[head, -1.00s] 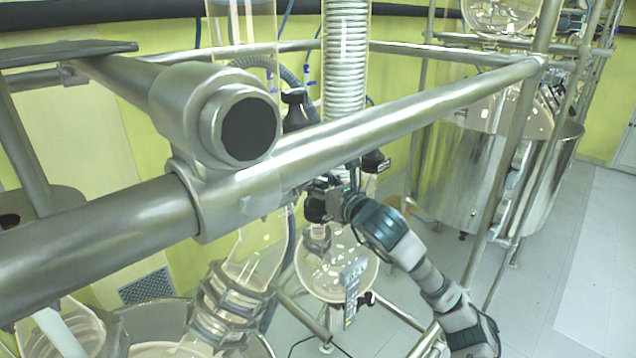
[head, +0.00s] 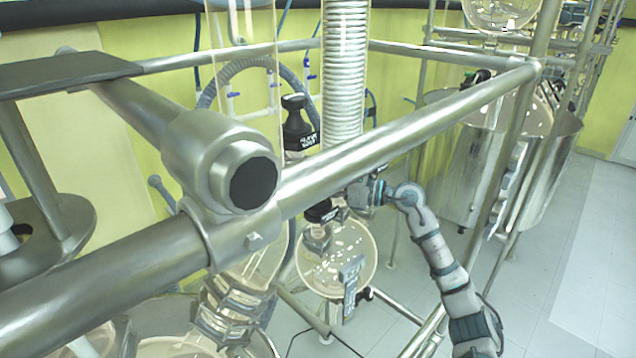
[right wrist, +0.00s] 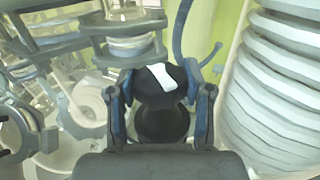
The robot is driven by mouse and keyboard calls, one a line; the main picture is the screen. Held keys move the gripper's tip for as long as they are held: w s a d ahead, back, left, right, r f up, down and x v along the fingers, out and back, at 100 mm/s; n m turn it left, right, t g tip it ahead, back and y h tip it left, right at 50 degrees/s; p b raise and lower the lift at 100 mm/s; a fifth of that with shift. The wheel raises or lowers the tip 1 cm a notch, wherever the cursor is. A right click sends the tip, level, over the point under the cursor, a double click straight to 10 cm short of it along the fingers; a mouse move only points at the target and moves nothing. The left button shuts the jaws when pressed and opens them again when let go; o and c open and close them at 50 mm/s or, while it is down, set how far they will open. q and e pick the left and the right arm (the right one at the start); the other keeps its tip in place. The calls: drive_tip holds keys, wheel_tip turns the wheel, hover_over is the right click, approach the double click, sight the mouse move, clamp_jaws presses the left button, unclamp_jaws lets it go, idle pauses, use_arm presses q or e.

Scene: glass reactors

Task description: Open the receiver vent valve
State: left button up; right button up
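A black valve knob (right wrist: 160,92) with a white mark and a narrower black neck below it is centred in the right wrist view. The two fingers of my right gripper (right wrist: 160,86) stand on either side of this knob, with their blue pads close to its sides; I cannot tell whether they press on it. In the head view my right gripper (head: 352,194) is partly hidden behind the steel rail, next to a black valve (head: 321,211) above the round glass receiver (head: 336,262). My left gripper is not in view.
A thick steel rail (head: 420,120) with a clamp crosses in front of the arm. A coiled condenser (head: 345,85) stands behind it and shows close on the right in the wrist view. Another black valve part (head: 297,122) stands left of the coil. Glass flanges (right wrist: 128,40) are at upper left.

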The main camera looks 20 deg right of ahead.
drive_tip(key=shift+o, duration=1.3)
drive_tip(key=shift+a, duration=0.1)
drive_tip(key=shift+s, duration=0.1)
drive_tip(key=shift+s+d+f+b, duration=0.1)
drive_tip(key=shift+s+d+b, duration=0.15)
drive_tip(key=shift+d+b, duration=0.15)
drive_tip(key=b+v, duration=0.2)
drive_tip(key=v, duration=0.5)
drive_tip(key=shift+b, duration=0.35)
drive_tip(key=shift+a, duration=0.15)
